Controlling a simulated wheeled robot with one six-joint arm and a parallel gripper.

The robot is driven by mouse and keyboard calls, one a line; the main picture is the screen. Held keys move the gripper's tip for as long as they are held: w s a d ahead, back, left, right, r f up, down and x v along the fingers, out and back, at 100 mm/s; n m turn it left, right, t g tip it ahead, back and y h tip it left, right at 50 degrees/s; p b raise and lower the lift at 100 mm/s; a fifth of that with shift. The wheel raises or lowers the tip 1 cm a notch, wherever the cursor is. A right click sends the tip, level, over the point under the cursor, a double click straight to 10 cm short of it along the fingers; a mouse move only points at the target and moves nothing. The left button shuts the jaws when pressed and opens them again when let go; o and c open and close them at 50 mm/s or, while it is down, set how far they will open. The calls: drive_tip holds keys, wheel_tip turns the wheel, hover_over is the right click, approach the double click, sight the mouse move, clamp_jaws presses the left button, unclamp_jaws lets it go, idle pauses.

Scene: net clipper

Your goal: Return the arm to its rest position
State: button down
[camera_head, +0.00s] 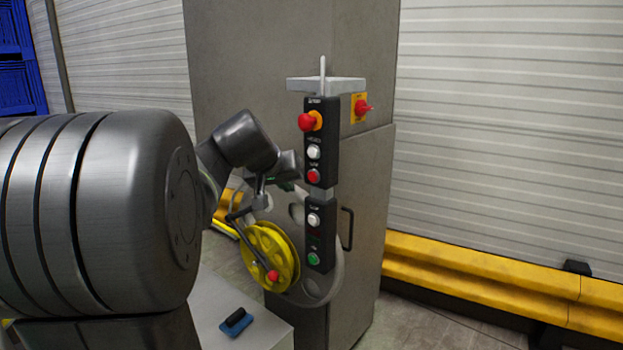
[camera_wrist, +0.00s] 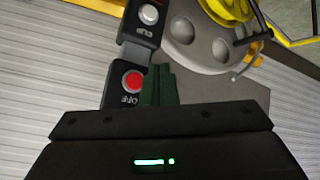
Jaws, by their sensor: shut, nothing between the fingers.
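My arm reaches in from the left in the head view, and my gripper (camera_head: 287,185) is beside the left edge of the black control panel (camera_head: 320,137), partly hidden by my arm. In the wrist view the dark green fingers of my gripper (camera_wrist: 160,82) are together with nothing between them. They appear next to a red button (camera_wrist: 133,80) marked OFF, and a white button (camera_wrist: 149,14) lies beyond. I cannot tell whether the fingertips touch the panel.
A yellow wheel (camera_head: 268,256) with a red-knobbed crank stands below my gripper. A grey cabinet (camera_head: 362,200) is behind the panel. A blue-handled brush (camera_head: 236,321) lies on a light surface below. A yellow barrier (camera_head: 480,275) runs along the right wall.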

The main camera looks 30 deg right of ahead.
drive_tip(key=shift+d, duration=0.1)
drive_tip(key=shift+s+a+b, duration=0.15)
drive_tip(key=shift+s+a, duration=0.1)
drive_tip(key=shift+a, duration=0.4)
drive_tip(key=shift+s+a+b, duration=0.1)
drive_tip(key=shift+s+a, duration=0.15)
drive_tip(key=shift+a, duration=0.35)
drive_tip(key=shift+s+a+b, duration=0.15)
drive_tip(key=shift+s+a, duration=0.1)
drive_tip(key=shift+a, duration=0.4)
